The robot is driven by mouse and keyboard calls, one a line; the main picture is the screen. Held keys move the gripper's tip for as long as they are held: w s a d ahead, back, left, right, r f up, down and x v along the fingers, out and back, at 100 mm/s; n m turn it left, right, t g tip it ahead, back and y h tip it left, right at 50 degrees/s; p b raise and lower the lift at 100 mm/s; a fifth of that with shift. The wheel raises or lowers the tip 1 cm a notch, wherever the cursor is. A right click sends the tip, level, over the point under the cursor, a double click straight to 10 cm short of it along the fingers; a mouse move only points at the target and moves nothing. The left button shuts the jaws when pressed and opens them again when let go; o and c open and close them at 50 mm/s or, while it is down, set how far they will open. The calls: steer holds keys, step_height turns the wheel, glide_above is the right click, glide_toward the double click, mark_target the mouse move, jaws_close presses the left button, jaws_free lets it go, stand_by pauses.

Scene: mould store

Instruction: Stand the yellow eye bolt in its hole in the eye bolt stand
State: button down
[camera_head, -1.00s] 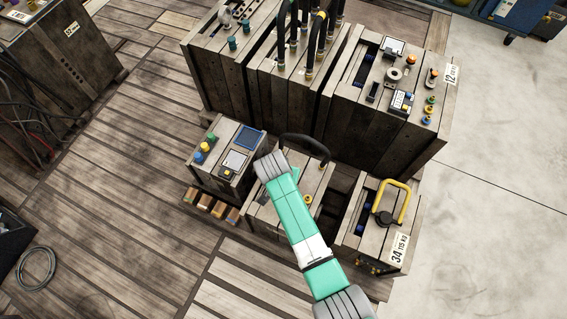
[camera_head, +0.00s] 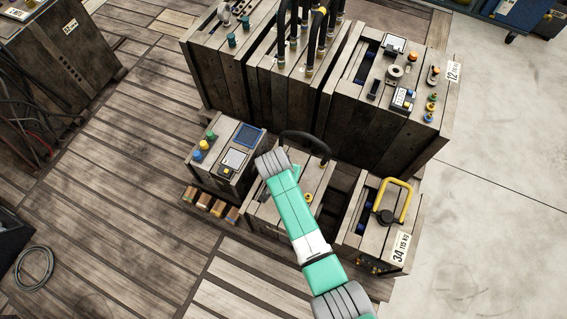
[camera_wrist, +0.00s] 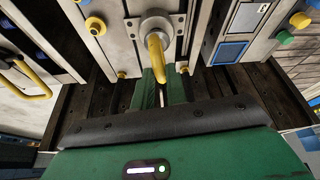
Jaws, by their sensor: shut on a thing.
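A yellow curved piece, which looks like the yellow eye bolt (camera_wrist: 156,55), is in the upper middle of the wrist view. It lies in front of a round silver boss (camera_wrist: 157,24) on a pale block. My gripper (camera_wrist: 161,78) has its green fingers close together at the lower end of the yellow piece and is shut on it. I cannot tell whether the bolt's shank is in the boss or clear of it. In the head view my arm hides the gripper and the bolt. I cannot pick out the eye bolt stand for certain.
A box with a yellow handle (camera_head: 405,201) stands right of my arm, and one with coloured knobs (camera_head: 227,157) stands left. A black hoop (camera_head: 306,142) rises just behind my wrist. Taller blocks with upright black hoses (camera_head: 312,45) stand beyond. Open floor (camera_head: 500,220) lies right.

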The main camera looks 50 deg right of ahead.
steer(key=shift+r+p, duration=1.6)
steer(key=shift+r, duration=0.25)
steer(key=w+a+r+n+t+y+p, duration=0.15)
steer(key=a+r+n, duration=0.25)
steer(key=a+r, duration=0.45)
steer(key=w+a+r+n+y+p, duration=0.1)
steer(key=w+a+r+n+p, duration=0.4)
steer(key=a, duration=0.6)
steer(key=w+a+r+n+t+y+p, duration=0.1)
steer(key=a+r+n, duration=0.2)
steer(key=a+r, duration=0.65)
steer(key=w+p+v, duration=0.2)
steer(key=p+v, duration=1.5)
steer(key=p, duration=0.1)
steer(key=w+r+p+v, duration=0.1)
steer(key=w+p+v, duration=0.1)
steer(key=p+v, duration=1.5)
steer(key=shift+r+p, duration=0.4)
steer(key=shift+p, duration=0.5)
steer(key=shift+d, duration=0.15)
